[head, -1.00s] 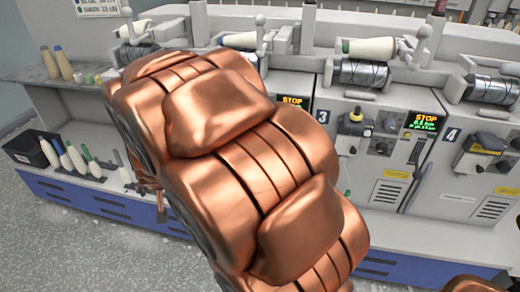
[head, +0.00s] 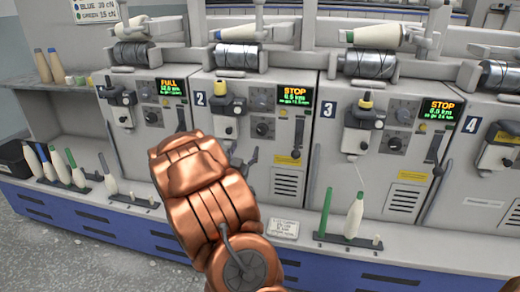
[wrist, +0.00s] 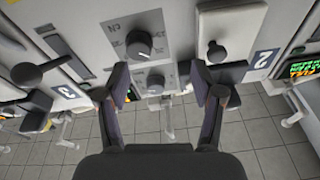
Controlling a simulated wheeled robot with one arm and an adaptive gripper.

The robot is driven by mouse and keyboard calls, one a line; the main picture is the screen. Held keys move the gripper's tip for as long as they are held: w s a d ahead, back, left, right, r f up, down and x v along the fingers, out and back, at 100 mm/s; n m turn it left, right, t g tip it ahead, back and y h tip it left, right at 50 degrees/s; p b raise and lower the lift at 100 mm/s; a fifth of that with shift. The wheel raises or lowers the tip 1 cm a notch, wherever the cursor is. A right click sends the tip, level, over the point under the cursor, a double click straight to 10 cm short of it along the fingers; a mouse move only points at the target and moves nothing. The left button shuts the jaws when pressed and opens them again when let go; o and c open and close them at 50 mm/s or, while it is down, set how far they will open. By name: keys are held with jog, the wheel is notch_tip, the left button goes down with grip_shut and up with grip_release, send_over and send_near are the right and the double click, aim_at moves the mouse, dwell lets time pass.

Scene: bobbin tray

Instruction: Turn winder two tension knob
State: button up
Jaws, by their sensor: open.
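Winder two (head: 233,87) is the grey unit marked 2 in the head view, with dark knobs (head: 262,129) on its front. In the wrist view, a round dark knob with a white pointer line (wrist: 139,45) sits on a light plate marked with a scale and cN. A smaller knob (wrist: 155,84) shows below it. My gripper (wrist: 163,92) is open and empty, its two fingers apart on either side of the smaller knob in the picture. No contact with a knob shows. In the head view my copper arm hides most of the gripper.
A lever on a pale plate (wrist: 216,52) is close to the right finger in the wrist view. Winder three (head: 345,88) stands to the right. A green bobbin (head: 326,212) and a white cone (head: 355,215) stand on the ledge. Grey floor lies at the front left.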

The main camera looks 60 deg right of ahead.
aim_at(261, 133)
jog(key=shift+s+d+r+h+b, duration=0.1)
jog(key=shift+d+r+h+b, duration=0.3)
jog(key=shift+d, duration=1)
jog(key=shift+s+d+r+h+b, duration=0.1)
jog(key=shift+d+r+h+b, duration=0.35)
jog(key=shift+d, duration=0.9)
jog(key=shift+s+d+r+h+b, duration=0.1)
jog(key=shift+d+r+h+b, duration=0.3)
jog(key=shift+d, duration=1)
jog(key=shift+f, duration=0.15)
jog(key=shift+c, duration=0.2)
jog(key=c, duration=1.1)
